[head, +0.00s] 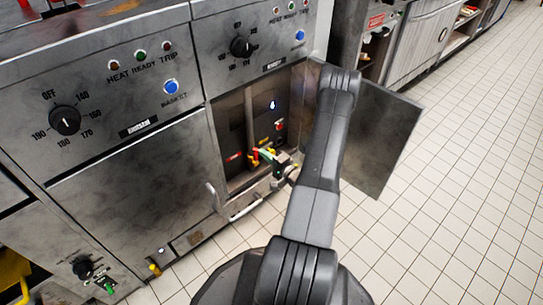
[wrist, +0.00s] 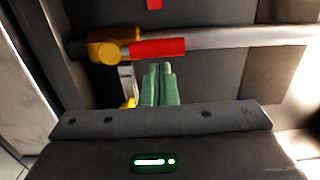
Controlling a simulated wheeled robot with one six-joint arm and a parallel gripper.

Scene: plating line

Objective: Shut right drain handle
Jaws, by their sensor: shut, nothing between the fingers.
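The drain handle (wrist: 157,49) is a red grip on a yellow valve body (wrist: 103,46). In the wrist view the grip points right, lying along a grey pipe (wrist: 230,38). In the head view the red and yellow handle (head: 254,157) is low inside the open right cabinet, partly hidden by my gripper. My gripper (wrist: 158,68) has green fingers, shut together and empty. Their tips are just below the red grip in the wrist view; I cannot tell whether they touch it. In the head view my gripper (head: 262,153) reaches into the cabinet.
The cabinet door (head: 385,135) stands open to the right, behind my arm. The left cabinet door (head: 145,185) is shut. Control panels with knobs (head: 65,120) sit above. A yellow knob (head: 154,269) is low in front. The tiled floor (head: 470,170) is clear at right.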

